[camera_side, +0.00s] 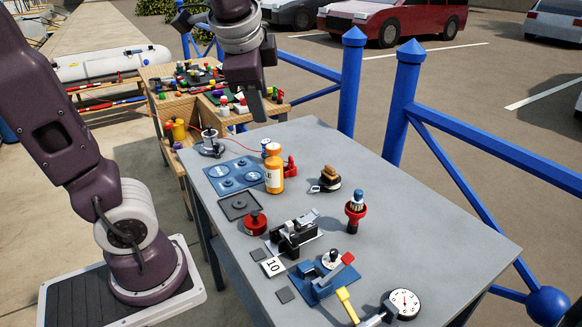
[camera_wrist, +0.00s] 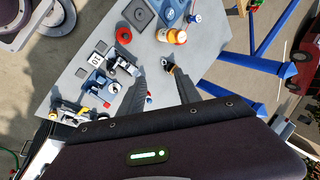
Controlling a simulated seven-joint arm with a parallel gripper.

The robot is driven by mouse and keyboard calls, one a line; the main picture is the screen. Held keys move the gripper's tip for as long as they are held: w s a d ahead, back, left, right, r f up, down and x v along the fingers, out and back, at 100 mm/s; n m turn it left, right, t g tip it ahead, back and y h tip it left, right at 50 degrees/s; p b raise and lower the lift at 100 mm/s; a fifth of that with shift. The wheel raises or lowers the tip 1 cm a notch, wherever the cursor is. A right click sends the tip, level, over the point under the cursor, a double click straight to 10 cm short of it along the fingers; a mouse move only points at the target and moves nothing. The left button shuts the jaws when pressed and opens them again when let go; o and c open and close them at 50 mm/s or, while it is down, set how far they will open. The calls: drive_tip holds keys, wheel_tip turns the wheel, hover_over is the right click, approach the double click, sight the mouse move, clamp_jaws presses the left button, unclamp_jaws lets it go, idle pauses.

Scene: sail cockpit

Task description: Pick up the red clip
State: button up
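A small upright red piece (camera_side: 291,168), which looks like the red clip, stands on the grey table (camera_side: 430,232) just behind and right of an orange bottle (camera_side: 274,172) in the side view. I cannot clearly pick it out in the wrist view. My gripper (camera_side: 261,108) hangs above the far end of the table, apart from the red piece. In the wrist view my gripper (camera_wrist: 150,55) has its two dark fingers spread, with nothing held between them.
A red round piece (camera_side: 255,222), a black device (camera_side: 293,236), a blue fixture (camera_side: 322,281) and a dial gauge (camera_side: 403,303) crowd the near part. A red-collared tool (camera_side: 355,211) stands upright at right. Blue railing (camera_side: 402,95) borders the table; its right side is mostly clear.

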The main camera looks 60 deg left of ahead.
drive_tip(key=w+a+m+g+y, duration=0.1)
drive_tip(key=w+a+m+y, duration=0.5)
drive_tip(key=w+a, duration=0.5)
drive_tip(key=m+y, duration=0.3)
drive_tip(key=m, duration=0.5)
hover_over(293, 164)
drive_tip(key=d, duration=0.4)
wheel_tip(293, 164, down, 4)
drive_tip(key=f, duration=1.8)
drive_tip(key=s+f, duration=0.1)
drive_tip(key=f, duration=0.8)
drive_tip(key=shift+a, duration=0.2)
drive_tip(key=x, duration=0.2)
drive_tip(key=shift+w+a+f, duration=0.1)
drive_tip(key=shift+a+f, duration=0.25)
drive_tip(key=shift+a, duration=0.1)
clamp_jaws()
